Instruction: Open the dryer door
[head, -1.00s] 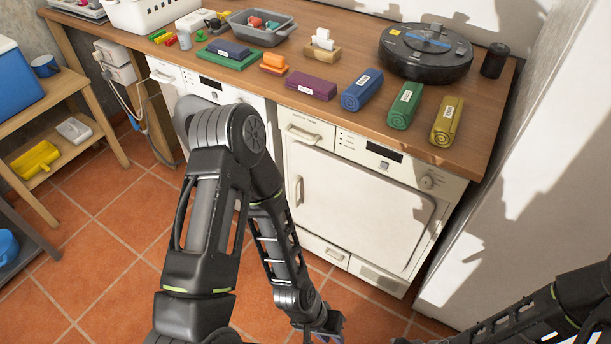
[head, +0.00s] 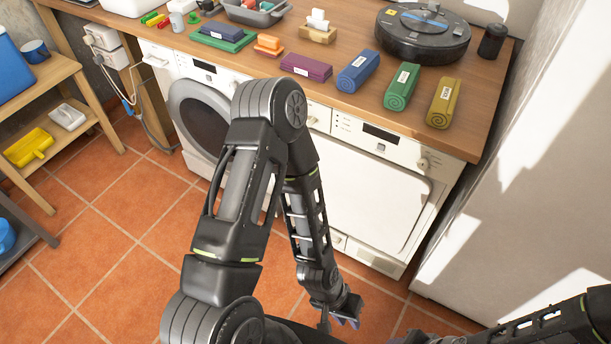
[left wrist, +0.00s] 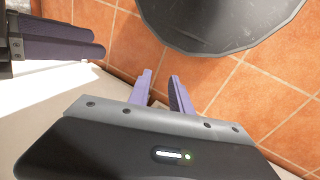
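The dryer (head: 412,152) is the white machine on the right under the wooden worktop. Its wide, nearly rectangular door (head: 375,200) is closed in the head view. My left arm covers the door's left edge, and the door handle is hidden behind it. My left gripper (head: 342,314) is low in front of the dryer, near the floor and apart from the door. In the left wrist view its two purple fingers (left wrist: 160,90) are apart with nothing between them. Purple fingers at the upper left of the left wrist view appear to be my right gripper (left wrist: 62,38); their opening is unclear.
A washing machine with a round door (head: 203,120) stands left of the dryer. The worktop (head: 445,142) holds rolled towels, a robot vacuum (head: 423,35) and small items. A white wall (head: 500,190) stands close on the right. The tiled floor (head: 110,250) at left is clear.

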